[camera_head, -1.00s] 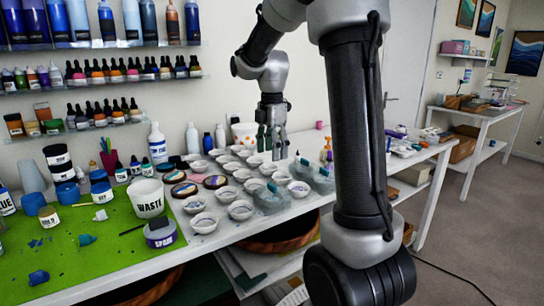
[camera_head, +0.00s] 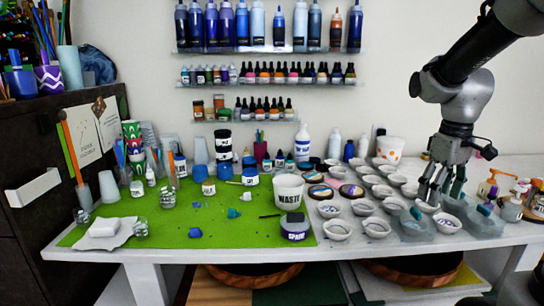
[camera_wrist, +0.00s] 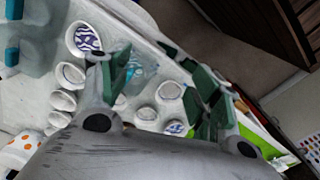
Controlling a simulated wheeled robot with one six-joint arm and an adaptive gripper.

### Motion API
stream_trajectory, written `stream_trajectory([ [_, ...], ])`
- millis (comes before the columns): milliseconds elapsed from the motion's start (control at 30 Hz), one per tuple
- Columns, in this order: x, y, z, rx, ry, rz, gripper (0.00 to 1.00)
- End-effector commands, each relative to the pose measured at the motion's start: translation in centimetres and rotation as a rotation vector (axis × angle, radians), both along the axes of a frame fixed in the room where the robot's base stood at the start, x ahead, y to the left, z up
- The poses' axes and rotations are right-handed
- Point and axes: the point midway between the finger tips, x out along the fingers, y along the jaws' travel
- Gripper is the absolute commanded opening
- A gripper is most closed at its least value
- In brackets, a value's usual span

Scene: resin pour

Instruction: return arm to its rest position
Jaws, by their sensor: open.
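My gripper (camera_head: 440,192) hangs from my arm at the right of the head view, fingers pointing down over the right end of the rows of small white cups (camera_head: 375,227). Its fingers are apart and nothing shows between them. In the wrist view my gripper (camera_wrist: 165,85) also has its green-padded fingers spread, with white cups (camera_wrist: 145,113) beyond them. From the head view I cannot tell how far the fingertips are above the cups.
A green mat (camera_head: 165,215) with a WASTE tub (camera_head: 289,191) and a SPARE jar (camera_head: 295,227) covers the table's left part. Translucent blocks (camera_head: 415,226) and pump bottles (camera_head: 513,207) stand near my gripper. Bottle shelves (camera_head: 270,48) line the wall.

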Motion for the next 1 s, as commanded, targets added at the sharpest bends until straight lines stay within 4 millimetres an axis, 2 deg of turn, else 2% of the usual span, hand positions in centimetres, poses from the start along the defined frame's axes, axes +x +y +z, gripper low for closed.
stream_trajectory([
  [33, -2.1, 0.5, 0.6, 0.001, -0.028, -0.097, 0.64],
  [200, -7.8, 1.8, 1.6, 0.019, -0.119, -0.359, 0.64],
  [300, -10.7, 2.4, 1.9, 0.036, -0.178, -0.422, 0.64],
  [400, -12.8, 2.8, 2.2, 0.049, -0.235, -0.414, 0.64],
  [567, -14.3, 3.2, 3.2, 0.066, -0.316, -0.392, 0.64],
  [700, -14.5, 3.4, 4.0, 0.075, -0.355, -0.382, 0.64],
  [1000, -14.4, 3.4, 4.1, 0.076, -0.358, -0.377, 0.64],
])
